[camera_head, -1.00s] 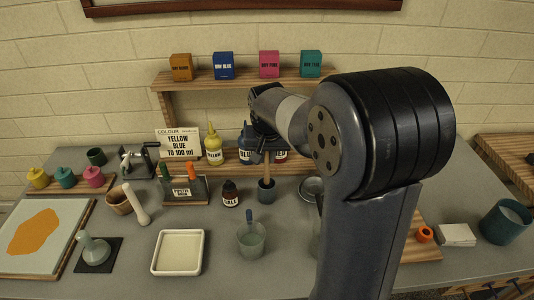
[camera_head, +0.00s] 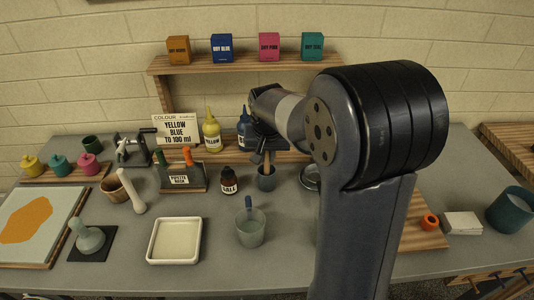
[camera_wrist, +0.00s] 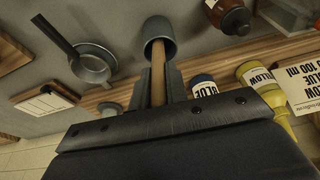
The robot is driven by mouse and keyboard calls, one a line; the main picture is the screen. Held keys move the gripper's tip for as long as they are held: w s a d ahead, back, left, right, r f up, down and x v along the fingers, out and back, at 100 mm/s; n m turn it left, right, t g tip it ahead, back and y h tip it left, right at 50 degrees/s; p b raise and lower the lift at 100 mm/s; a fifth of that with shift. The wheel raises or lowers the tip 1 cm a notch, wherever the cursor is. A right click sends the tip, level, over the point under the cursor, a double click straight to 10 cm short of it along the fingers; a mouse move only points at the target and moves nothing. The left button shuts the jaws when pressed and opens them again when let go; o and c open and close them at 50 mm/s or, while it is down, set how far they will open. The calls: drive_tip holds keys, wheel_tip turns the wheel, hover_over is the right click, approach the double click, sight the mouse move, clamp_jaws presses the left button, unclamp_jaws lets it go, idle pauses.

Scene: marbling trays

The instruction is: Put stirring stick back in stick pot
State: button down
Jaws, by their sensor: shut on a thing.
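My gripper (camera_wrist: 159,92) is shut on the wooden stirring stick (camera_wrist: 158,72), seen in the wrist view. In the head view, the stick (camera_head: 267,158) hangs nearly upright below my gripper (camera_head: 263,146), which is partly hidden behind my arm. The dark grey stick pot (camera_head: 266,180) stands on the table directly below it. In the wrist view the stick's far end reaches into the mouth of the pot (camera_wrist: 156,29). How deep it goes is hidden by the pot wall.
A dark labelled bottle (camera_head: 229,181) stands left of the pot, and a metal bowl (camera_head: 311,178) stands to its right. Blue and yellow bottles (camera_head: 211,136) stand behind. A cup with a blue-handled tool (camera_head: 250,232) and a white tray (camera_head: 152,240) are in front.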

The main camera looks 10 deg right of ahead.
drive_tip(key=c, duration=1.3)
unclamp_jaws()
drive_tip(key=v, duration=1.1)
drive_tip(key=shift+w+f, duration=0.1)
drive_tip(key=shift+f, duration=0.1)
drive_tip(key=x, duration=0.9)
drive_tip(key=shift+f, duration=0.35)
drive_tip(key=shift+w+p, duration=0.25)
drive_tip(key=shift+p, duration=0.15)
drive_tip(key=shift+r+p, duration=0.85)
drive_tip(key=shift+r, duration=0.45)
